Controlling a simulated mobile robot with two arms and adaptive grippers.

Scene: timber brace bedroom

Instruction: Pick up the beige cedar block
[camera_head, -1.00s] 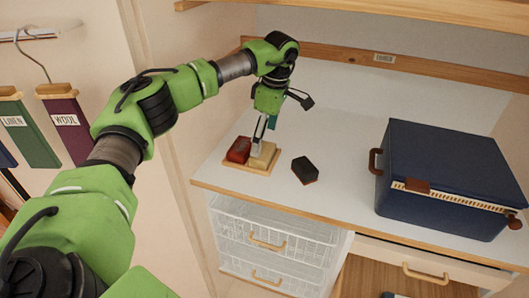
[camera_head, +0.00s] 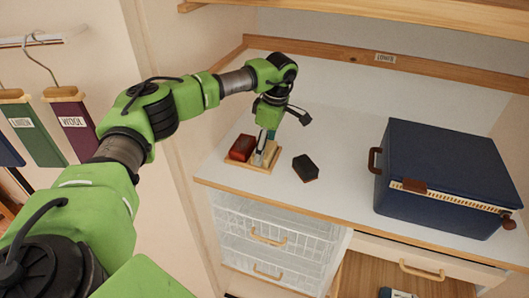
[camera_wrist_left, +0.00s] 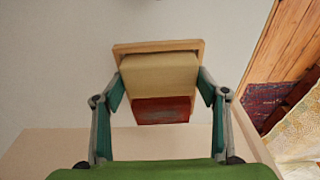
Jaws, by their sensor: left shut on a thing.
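The beige cedar block (camera_head: 271,153) sits on a small wooden tray (camera_head: 250,166) on the white shelf, beside a red block (camera_head: 242,148). My left gripper (camera_head: 264,148) points down and is shut on the beige block; its fingers partly hide the block in the head view. In the left wrist view the beige block (camera_wrist_left: 160,75) lies between the two fingers (camera_wrist_left: 162,84), with the red block (camera_wrist_left: 160,110) below it and the tray's edge (camera_wrist_left: 158,46) above it. No gap between beige block and tray is visible. My right gripper is not in view.
A dark block (camera_head: 305,168) lies on the white shelf just right of the tray. A large navy case (camera_head: 440,175) stands further right. White wire drawers (camera_head: 275,240) are below the shelf. The back of the shelf is clear.

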